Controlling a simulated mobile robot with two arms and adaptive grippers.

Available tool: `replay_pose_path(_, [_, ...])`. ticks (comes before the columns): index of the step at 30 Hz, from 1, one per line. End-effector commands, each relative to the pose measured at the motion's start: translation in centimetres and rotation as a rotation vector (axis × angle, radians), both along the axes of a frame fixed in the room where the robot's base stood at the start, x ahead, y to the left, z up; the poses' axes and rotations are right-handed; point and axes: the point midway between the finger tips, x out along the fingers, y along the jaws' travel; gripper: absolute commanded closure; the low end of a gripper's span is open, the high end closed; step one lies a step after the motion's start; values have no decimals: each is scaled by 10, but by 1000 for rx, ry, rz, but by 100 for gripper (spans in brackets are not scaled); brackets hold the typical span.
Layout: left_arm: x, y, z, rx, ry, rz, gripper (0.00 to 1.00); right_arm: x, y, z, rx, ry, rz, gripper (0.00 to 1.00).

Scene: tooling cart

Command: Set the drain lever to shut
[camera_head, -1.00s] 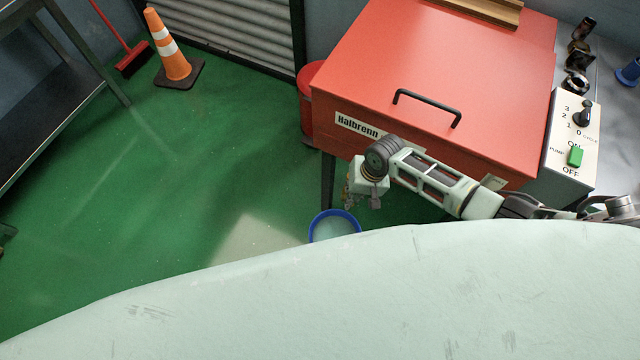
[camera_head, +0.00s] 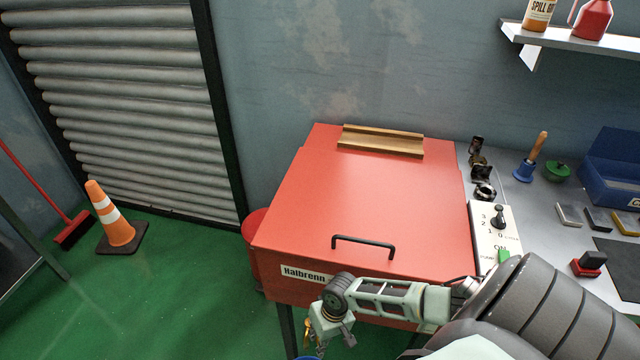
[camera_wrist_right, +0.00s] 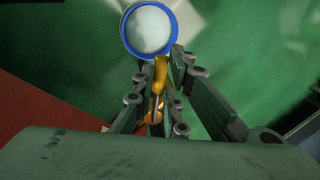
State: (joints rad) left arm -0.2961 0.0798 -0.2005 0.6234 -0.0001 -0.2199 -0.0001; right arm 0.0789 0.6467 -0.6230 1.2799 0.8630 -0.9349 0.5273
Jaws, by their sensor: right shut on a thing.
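The yellow drain lever (camera_wrist_right: 160,74) shows between the fingers of my right gripper (camera_wrist_right: 159,84) in the right wrist view. The gripper is shut on it. In the head view my right gripper (camera_head: 326,338) is low at the front left of the red Halbrenn machine (camera_head: 375,205), with a bit of yellow (camera_head: 307,333) beside it. The lever's pivot and its marked positions are hidden, so I cannot tell its setting. A blue-rimmed bucket (camera_wrist_right: 124,38) with pale contents stands on the floor beyond the lever tip. My left gripper is not in view.
A black handle (camera_head: 363,240) sits on the red lid. A control panel (camera_head: 484,232) with a knob is right of the machine, beside a grey bench (camera_head: 525,215) with tools. An orange cone (camera_head: 117,230) stands at the left. Green floor (camera_head: 190,290) is open left of the machine.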

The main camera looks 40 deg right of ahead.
Motion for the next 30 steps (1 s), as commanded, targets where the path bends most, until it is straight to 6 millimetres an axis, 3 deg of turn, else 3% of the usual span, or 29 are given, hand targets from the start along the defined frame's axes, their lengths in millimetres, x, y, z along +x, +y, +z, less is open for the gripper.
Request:
replay_pose_path(7, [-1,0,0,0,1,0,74,-1,-1,-1,-2,3,-1,70])
replay_pose_path(17, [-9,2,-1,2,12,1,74,0,-1,2,-2,1,0,70])
replay_pose_path(30, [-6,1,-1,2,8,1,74,-5,-13,60,-4,2,1,70])
